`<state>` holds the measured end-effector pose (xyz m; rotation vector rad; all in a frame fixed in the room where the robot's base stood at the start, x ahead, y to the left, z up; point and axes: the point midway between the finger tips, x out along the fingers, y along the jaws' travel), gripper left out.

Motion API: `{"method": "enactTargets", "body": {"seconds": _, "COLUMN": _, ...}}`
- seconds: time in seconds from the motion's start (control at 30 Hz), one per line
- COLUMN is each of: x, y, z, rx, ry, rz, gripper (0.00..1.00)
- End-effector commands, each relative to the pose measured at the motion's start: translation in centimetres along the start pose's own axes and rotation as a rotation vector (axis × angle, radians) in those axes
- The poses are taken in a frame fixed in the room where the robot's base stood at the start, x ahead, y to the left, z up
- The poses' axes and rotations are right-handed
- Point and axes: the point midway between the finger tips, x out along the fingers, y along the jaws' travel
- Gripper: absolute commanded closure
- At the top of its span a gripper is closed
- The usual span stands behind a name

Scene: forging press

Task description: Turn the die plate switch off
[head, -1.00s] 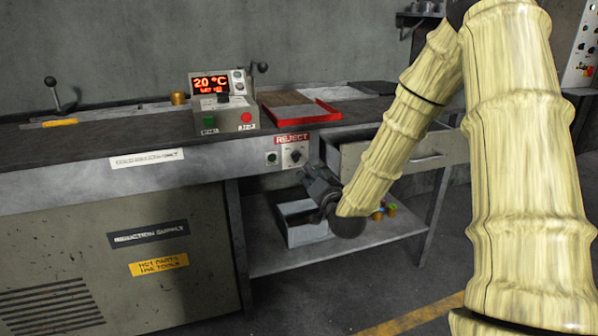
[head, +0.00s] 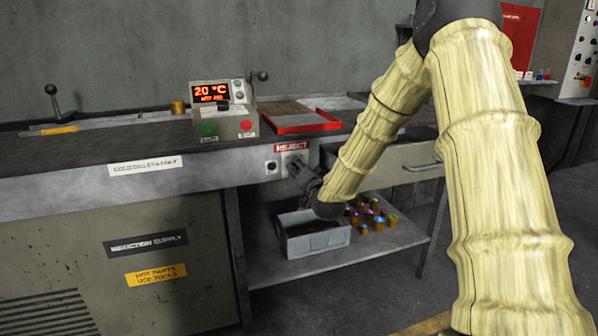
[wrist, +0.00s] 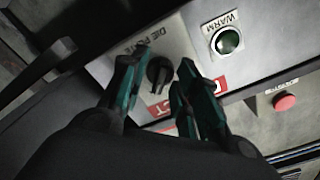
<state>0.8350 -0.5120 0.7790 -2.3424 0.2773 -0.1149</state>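The die plate switch (wrist: 158,74) is a dark rotary knob on a pale plate lettered "DIE PLATE" in the wrist view. My gripper (wrist: 155,85) is open, with one teal-edged finger on each side of the knob; I cannot tell whether either finger touches it. In the head view my gripper (head: 302,172) is at the bench front just below the red REJECT label (head: 291,147), and it hides most of the switch there.
A green WARM lamp (wrist: 228,41) sits beside the switch plate, and a red button (wrist: 285,102) is further right. The control box (head: 223,112) reads 20 °C. A red tray (head: 302,122) lies on the bench. A grey bin (head: 318,243) and several small pots stand on the lower shelf.

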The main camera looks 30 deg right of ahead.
Motion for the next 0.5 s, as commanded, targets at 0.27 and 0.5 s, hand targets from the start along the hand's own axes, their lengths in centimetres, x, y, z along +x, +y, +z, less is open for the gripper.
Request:
{"method": "enactTargets", "body": {"seconds": 0.27, "x": 0.14, "y": -0.01, "z": 0.01, "rx": 0.000, "ry": 0.000, "rz": 0.000, "gripper": 0.69}}
{"method": "enactTargets", "body": {"seconds": 0.5, "x": 0.13, "y": 0.01, "z": 0.00, "rx": 0.000, "ry": 0.000, "rz": 0.000, "gripper": 0.97}}
